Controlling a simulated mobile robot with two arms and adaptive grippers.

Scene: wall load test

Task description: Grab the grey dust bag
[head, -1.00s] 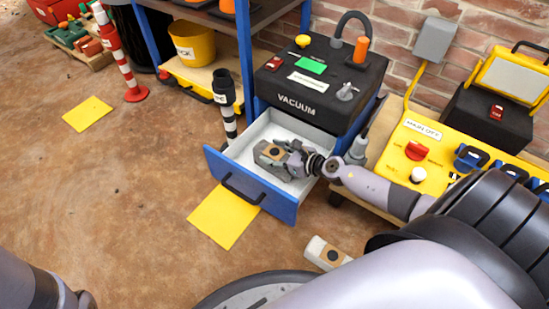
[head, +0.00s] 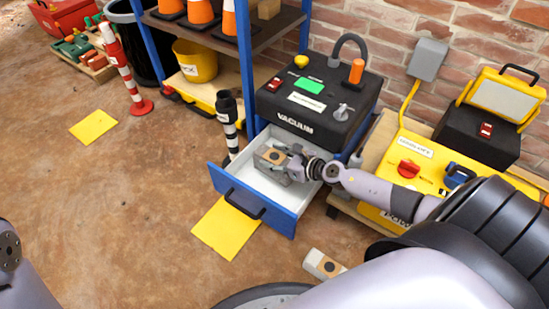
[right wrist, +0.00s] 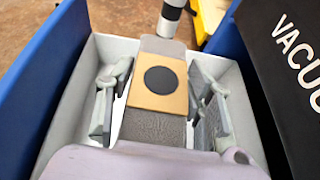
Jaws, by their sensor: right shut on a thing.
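The grey dust bag (head: 273,156), with a tan card collar and a dark round opening, is inside the open blue drawer (head: 232,197) under the black vacuum unit (head: 318,104). My right gripper (head: 277,162) reaches into the drawer from the right and is shut on the bag. In the right wrist view the bag (right wrist: 153,124) lies between the two fingers of the gripper (right wrist: 158,92), with the light drawer walls around it. The bag's underside is hidden. Only part of my left arm shows at the lower left of the head view; its gripper is out of frame.
A pale bag with a tan collar (head: 324,265) lies on the floor in front of the drawer. A striped hose nozzle (head: 229,120) stands beside the drawer's left. A yellow panel with switches (head: 412,170) is at right.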

